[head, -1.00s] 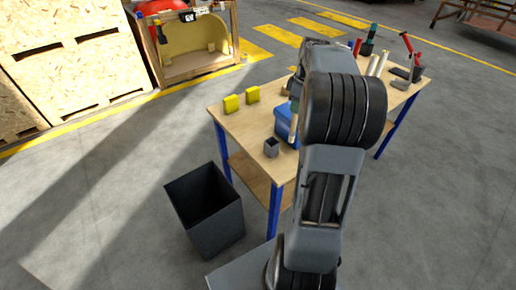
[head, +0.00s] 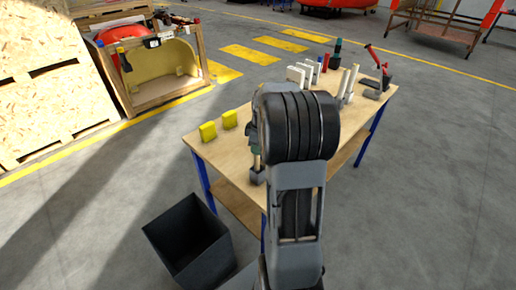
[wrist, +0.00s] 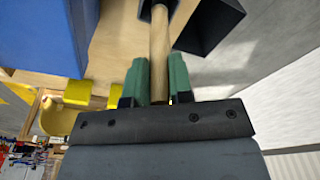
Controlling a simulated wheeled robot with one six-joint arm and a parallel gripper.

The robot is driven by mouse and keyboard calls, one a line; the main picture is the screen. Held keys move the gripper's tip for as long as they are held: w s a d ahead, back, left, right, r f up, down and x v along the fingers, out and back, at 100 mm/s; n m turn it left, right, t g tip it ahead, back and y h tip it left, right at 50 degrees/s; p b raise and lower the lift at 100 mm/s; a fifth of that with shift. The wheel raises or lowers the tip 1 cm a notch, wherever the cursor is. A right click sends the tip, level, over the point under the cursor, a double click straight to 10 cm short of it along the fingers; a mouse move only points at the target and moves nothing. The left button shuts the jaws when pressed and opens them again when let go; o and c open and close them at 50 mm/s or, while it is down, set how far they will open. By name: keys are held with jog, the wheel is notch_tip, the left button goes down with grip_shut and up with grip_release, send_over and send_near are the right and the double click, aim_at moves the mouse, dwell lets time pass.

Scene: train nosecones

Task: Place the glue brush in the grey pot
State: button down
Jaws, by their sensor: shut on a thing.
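My gripper (wrist: 160,82), with green fingers, is shut on the glue brush, whose pale wooden handle (wrist: 159,45) runs up the wrist view between the fingers. The grey pot (head: 257,177) stands near the front edge of the workbench in the head view, just below the brush (head: 256,162). In the wrist view the brush's far end reaches a small dark shape at the top edge, which looks like the pot. I cannot tell whether that end is inside the pot or in front of it. The bristles are not visible. My arm hides part of the bench.
The wooden workbench (head: 225,155) carries two yellow blocks (head: 208,131) at left and several tools at the far right. A blue box (wrist: 40,35) is beside the brush in the wrist view. A dark open bin (head: 188,240) stands on the floor in front.

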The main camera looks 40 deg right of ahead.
jog(key=shift+f, duration=0.5)
jog(key=shift+f, duration=0.2)
jog(key=c, duration=1)
grip_release()
jog(key=shift+r, duration=0.15)
notch_tip(320, 180, up, 11)
jog(key=s+d, duration=0.1)
jog(key=s+a+f+m+t, duration=0.1)
jog(key=s+a+m, duration=0.1)
jog(key=s+a, duration=0.2)
jog(key=s+a+f+m+t, duration=0.1)
jog(key=s+a+m, duration=0.2)
jog(key=a, duration=0.7)
jog(key=s+a+m+t, duration=0.1)
jog(key=s+a+m, duration=0.2)
jog(key=s+a, duration=0.2)
jog(key=shift+a+f+h+b, duration=0.2)
jog(key=shift+a, duration=0.5)
jog(key=shift+a+f+h+b, duration=0.2)
jog(key=shift+a, duration=0.45)
